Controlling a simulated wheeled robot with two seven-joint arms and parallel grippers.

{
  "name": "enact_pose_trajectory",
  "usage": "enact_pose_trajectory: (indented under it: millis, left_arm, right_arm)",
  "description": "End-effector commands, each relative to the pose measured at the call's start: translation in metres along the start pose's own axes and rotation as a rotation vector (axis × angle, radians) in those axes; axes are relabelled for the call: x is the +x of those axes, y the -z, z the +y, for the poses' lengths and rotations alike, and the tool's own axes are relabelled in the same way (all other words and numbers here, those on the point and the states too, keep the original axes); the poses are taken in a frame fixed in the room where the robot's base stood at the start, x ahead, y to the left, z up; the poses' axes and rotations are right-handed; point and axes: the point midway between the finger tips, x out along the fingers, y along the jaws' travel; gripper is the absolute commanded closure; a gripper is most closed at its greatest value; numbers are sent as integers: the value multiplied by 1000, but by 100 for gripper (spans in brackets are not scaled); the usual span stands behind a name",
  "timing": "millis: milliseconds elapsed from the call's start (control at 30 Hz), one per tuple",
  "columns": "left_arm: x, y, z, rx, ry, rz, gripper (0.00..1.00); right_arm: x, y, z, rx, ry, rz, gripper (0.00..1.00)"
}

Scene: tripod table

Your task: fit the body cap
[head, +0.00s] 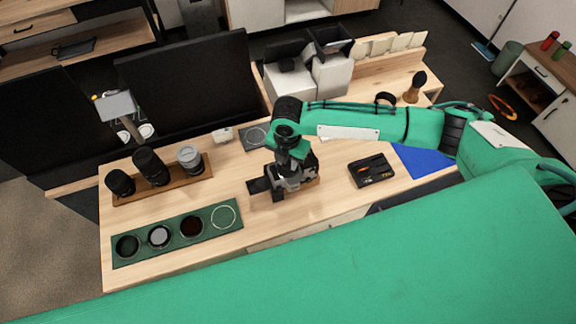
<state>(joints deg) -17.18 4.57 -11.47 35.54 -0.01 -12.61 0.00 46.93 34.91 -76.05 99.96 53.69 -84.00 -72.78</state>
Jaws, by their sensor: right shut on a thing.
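My right gripper (279,192) points down over the middle of the table, at a black boxy thing (258,185) that looks like a camera body. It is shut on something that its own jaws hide. I cannot make out the body cap there, nor whether it touches the black thing. My left gripper is not in view.
A wooden rack (180,181) with three upright lenses stands behind the green mat. A dark mat with a ring (255,138) lies behind my gripper. A black tool tray (371,170) and a blue cloth (424,160) lie to the right. Dark screens (187,90) stand behind.

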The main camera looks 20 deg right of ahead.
Motion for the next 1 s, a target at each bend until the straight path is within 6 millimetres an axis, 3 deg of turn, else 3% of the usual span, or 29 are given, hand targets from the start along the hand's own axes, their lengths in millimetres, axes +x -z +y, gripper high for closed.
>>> enact_pose_trajectory:
  millis: [667,700,800,833,1000]
  left_arm:
    - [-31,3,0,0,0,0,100]
    - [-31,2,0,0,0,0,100]
    - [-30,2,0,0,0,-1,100]
    - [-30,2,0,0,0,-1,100]
    - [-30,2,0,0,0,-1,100]
  right_arm:
    - [3,3,-3,247,9,4,100]
    - [4,2,-3,253,9,4,71]
    - [4,2,-2,251,7,3,51]
    - [4,2,-2,250,7,3,47]
    - [2,1,-2,250,4,2,47]
